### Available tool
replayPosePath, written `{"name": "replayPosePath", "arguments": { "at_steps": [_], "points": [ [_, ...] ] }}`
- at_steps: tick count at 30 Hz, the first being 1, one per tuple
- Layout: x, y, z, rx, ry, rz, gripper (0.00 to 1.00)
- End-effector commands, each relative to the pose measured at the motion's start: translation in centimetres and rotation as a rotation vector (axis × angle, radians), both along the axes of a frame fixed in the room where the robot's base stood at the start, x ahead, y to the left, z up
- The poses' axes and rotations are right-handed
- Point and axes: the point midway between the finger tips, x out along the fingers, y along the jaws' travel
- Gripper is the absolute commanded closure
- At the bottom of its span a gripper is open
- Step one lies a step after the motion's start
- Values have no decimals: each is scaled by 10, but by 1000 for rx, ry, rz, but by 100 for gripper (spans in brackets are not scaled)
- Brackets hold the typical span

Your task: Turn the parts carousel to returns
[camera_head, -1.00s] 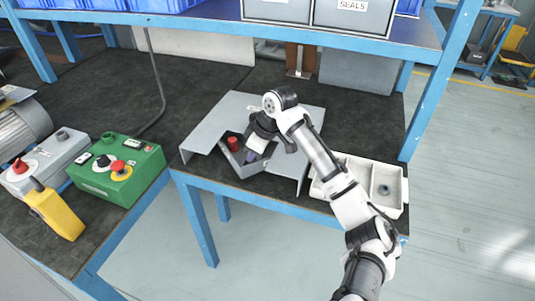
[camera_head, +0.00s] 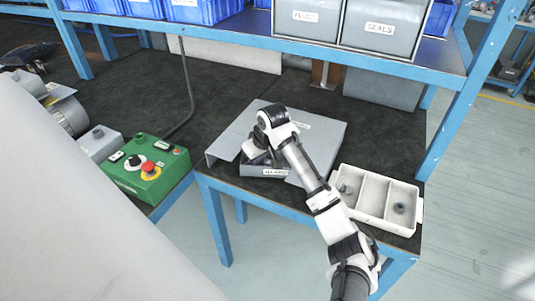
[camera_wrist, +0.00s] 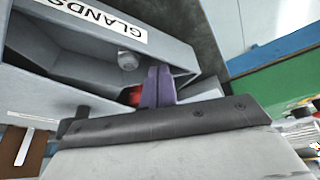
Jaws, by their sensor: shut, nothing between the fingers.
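The parts carousel (camera_head: 265,172) is a grey tray under a grey sheet-metal cover (camera_head: 315,133) on the bench. A flat wall with a small white label faces front; I cannot read that label in the head view. In the wrist view, a grey carousel wall (camera_wrist: 60,48) carries a label reading GLANDS. My gripper (camera_wrist: 157,85) has purple fingers, shut and empty, reaching into a compartment beside the grey walls. A grey round fitting and a partly hidden red piece (camera_wrist: 131,96) show near them. In the head view my wrist hides the fingers; whether they touch a wall is unclear.
A white divided tray (camera_head: 362,177) with a few small parts stands right of the carousel. A green control box (camera_head: 150,175) with a red button is at left. A blue shelf beam (camera_head: 245,38) with bins crosses above the back.

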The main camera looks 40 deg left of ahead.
Motion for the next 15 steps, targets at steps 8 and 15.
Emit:
{"name": "replayPosePath", "arguments": {
  "at_steps": [8, 15],
  "points": [
    [-3, 21, 2, 1, 0, -123, 100],
    [-1, 31, 1, 1, 1, -144, 100]
  ]
}}
